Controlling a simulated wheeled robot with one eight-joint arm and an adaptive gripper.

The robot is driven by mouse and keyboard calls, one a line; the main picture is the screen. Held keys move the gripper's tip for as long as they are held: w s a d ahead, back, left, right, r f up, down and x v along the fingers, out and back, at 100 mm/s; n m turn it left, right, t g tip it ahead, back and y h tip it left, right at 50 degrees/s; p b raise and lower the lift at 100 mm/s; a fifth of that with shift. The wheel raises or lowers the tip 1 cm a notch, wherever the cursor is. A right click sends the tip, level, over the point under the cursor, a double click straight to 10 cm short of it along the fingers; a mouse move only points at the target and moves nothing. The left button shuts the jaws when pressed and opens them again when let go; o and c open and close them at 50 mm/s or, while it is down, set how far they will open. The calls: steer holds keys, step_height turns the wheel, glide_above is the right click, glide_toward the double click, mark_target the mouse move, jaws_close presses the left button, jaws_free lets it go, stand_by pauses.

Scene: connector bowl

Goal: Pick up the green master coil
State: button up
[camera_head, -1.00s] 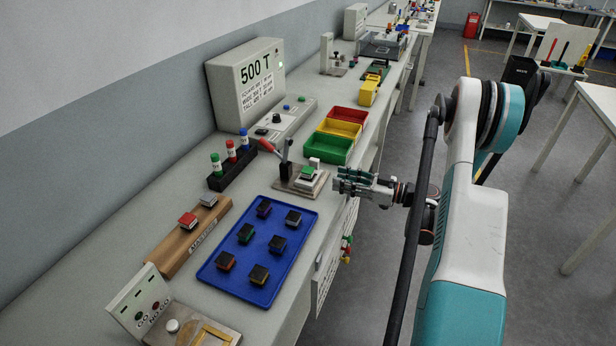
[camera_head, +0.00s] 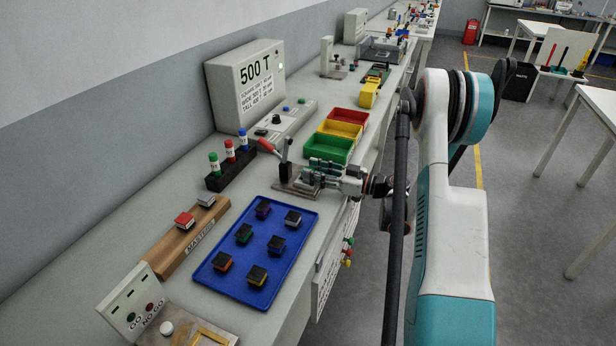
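My gripper (camera_head: 318,172) points left over the test fixture, whose base plate (camera_head: 283,186) stands on the bench. The green-topped master coil is not visible now; the fingers cover the spot on the fixture where it showed a second ago. I cannot tell whether the fingers are around it, touching it or shut on it. The wooden masters rack (camera_head: 173,250) holds a red-topped block (camera_head: 185,219) and a grey-topped block (camera_head: 206,201).
The fixture's red lever (camera_head: 267,147) rises just left of my gripper. Green (camera_head: 328,148), yellow (camera_head: 340,130) and red bins stand behind it. A blue tray (camera_head: 262,240) with several dark coils lies in front. The grey 500 T tester (camera_head: 245,85) stands at the wall.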

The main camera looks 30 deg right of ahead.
steer(key=c, duration=0.8)
